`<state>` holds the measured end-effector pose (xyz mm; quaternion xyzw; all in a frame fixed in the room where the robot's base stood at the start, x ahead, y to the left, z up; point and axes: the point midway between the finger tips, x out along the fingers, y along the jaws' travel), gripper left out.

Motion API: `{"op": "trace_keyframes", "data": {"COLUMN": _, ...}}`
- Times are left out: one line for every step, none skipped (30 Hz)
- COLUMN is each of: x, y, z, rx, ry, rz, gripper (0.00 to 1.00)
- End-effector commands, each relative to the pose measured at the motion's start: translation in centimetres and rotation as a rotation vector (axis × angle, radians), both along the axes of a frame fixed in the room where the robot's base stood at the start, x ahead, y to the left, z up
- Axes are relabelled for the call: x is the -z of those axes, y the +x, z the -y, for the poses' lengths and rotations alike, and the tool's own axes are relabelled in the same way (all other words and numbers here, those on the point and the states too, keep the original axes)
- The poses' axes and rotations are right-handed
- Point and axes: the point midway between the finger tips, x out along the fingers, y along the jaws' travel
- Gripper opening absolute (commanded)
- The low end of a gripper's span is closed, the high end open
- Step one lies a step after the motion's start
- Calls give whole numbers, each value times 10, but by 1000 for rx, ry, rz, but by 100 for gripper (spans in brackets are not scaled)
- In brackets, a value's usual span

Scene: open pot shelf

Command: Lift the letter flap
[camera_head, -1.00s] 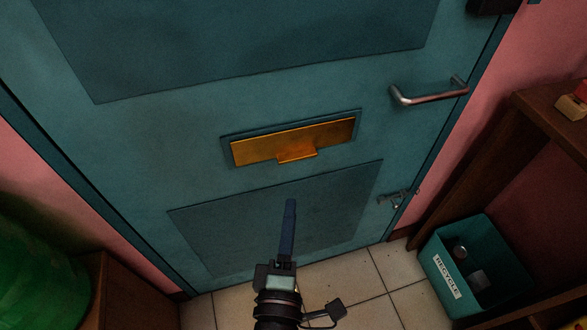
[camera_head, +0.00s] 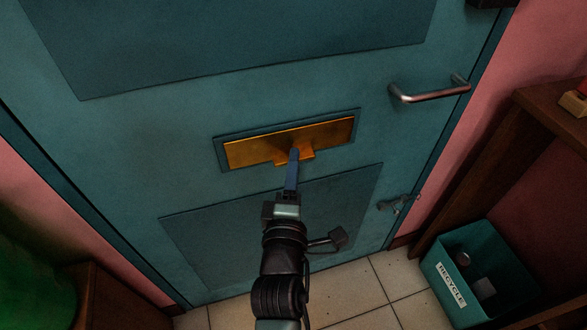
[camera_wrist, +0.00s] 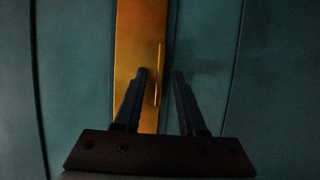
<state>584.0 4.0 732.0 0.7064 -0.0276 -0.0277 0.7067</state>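The letter flap (camera_head: 248,150) is an orange-gold plate in a dark frame on the teal door, with a small lip (camera_head: 309,155) at its lower middle. It appears to hang closed. My gripper (camera_head: 294,152) is at the lip, its fingers covering part of it. In the wrist view the flap (camera_wrist: 129,45) runs upright, and my gripper (camera_wrist: 160,72) is open. The lip (camera_wrist: 158,75) shows as a thin edge between the two fingers, with a gap to the right finger. I cannot tell whether the left finger touches the flap.
The door has a metal lever handle (camera_head: 430,94) at the right and a small latch (camera_head: 398,204) below it. A teal recycle bin (camera_head: 452,285) stands at the lower right beside a brown wooden shelf (camera_head: 530,125). A green object (camera_head: 30,270) is at the lower left.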

Motion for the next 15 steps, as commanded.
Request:
{"op": "trace_keyframes", "data": {"x": 0, "y": 0, "z": 0, "rx": 0, "ry": 0, "rz": 0, "gripper": 40}}
{"op": "trace_keyframes", "data": {"x": 0, "y": 0, "z": 0, "rx": 0, "ry": 0, "rz": 0, "gripper": 40}}
{"op": "trace_keyframes", "data": {"x": 0, "y": 0, "z": 0, "rx": 0, "ry": 0, "rz": 0, "gripper": 40}}
{"op": "trace_keyframes", "data": {"x": 0, "y": 0, "z": 0, "rx": 0, "ry": 0, "rz": 0, "gripper": 40}}
{"op": "trace_keyframes", "data": {"x": 0, "y": 0, "z": 0, "rx": 0, "ry": 0, "rz": 0, "gripper": 38}}
{"op": "trace_keyframes", "data": {"x": 0, "y": 0, "z": 0, "rx": 0, "ry": 0, "rz": 0, "gripper": 31}}
{"op": "trace_keyframes", "data": {"x": 0, "y": 0, "z": 0, "rx": 0, "ry": 0, "rz": 0, "gripper": 26}}
{"op": "trace_keyframes", "data": {"x": 0, "y": 0, "z": 0, "rx": 0, "ry": 0, "rz": 0, "gripper": 20}}
{"op": "trace_keyframes", "data": {"x": 0, "y": 0, "z": 0, "rx": 0, "ry": 0, "rz": 0, "gripper": 13}}
{"op": "trace_keyframes", "data": {"x": 0, "y": 0, "z": 0, "rx": 0, "ry": 0, "rz": 0, "gripper": 8}}
{"op": "trace_keyframes", "data": {"x": 0, "y": 0, "z": 0, "rx": 0, "ry": 0, "rz": 0, "gripper": 2}}
{"op": "trace_keyframes", "data": {"x": 0, "y": 0, "z": 0, "rx": 0, "ry": 0, "rz": 0, "gripper": 0}}
{"op": "trace_keyframes", "data": {"x": 0, "y": 0, "z": 0, "rx": 0, "ry": 0, "rz": 0, "gripper": 0}}
{"op": "trace_keyframes", "data": {"x": 0, "y": 0, "z": 0, "rx": 0, "ry": 0, "rz": 0, "gripper": 0}}
{"op": "trace_keyframes", "data": {"x": 0, "y": 0, "z": 0, "rx": 0, "ry": 0, "rz": 0, "gripper": 0}}
